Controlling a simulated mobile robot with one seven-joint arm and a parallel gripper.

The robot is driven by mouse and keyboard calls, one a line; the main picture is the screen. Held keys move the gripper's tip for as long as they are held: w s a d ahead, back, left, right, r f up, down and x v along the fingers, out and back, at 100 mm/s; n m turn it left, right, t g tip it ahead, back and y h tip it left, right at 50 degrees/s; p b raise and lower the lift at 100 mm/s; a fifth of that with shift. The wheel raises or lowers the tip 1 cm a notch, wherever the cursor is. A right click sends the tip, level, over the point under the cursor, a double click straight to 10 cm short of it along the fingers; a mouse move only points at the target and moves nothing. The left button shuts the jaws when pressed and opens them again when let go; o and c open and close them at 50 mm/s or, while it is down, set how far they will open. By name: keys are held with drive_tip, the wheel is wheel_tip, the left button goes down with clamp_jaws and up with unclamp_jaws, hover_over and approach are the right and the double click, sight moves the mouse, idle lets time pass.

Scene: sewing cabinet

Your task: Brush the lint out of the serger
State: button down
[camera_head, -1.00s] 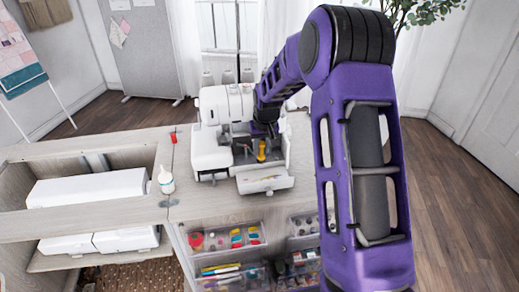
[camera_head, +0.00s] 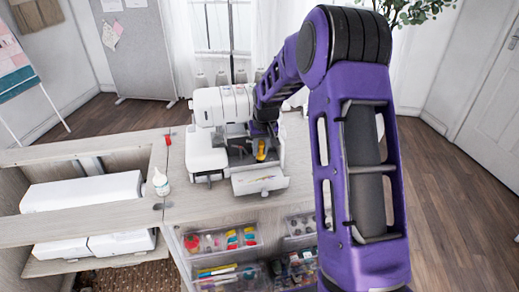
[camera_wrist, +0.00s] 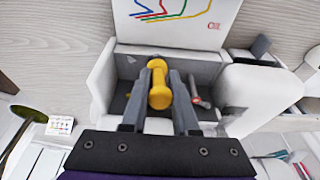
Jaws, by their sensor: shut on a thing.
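The white serger (camera_head: 207,151) stands on the cabinet top with its front cover (camera_head: 259,179) folded down; the cover's coloured threading lines (camera_wrist: 175,14) show in the wrist view. My gripper (camera_wrist: 158,78) is shut on a yellow handle (camera_wrist: 159,84), which I take to be the lint brush; it also shows in the head view (camera_head: 261,150). The handle is inside the serger's open front bay. The brush's bristles are hidden, and I cannot see any lint. A grey and red part (camera_wrist: 197,95) lies inside the bay, right of the handle in the wrist view.
Clear drawers with coloured supplies (camera_head: 222,240) are below the cabinet top. Thread cones (camera_head: 221,78) rise behind the serger.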

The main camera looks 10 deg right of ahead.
drive_tip(key=shift+d, duration=0.45)
drive_tip(key=shift+d+f, duration=0.15)
drive_tip(key=shift+d, duration=0.4)
drive_tip(key=shift+d, duration=0.1)
drive_tip(key=shift+d, duration=0.5)
drive_tip(key=shift+d, duration=0.1)
drive_tip(key=shift+d, duration=0.5)
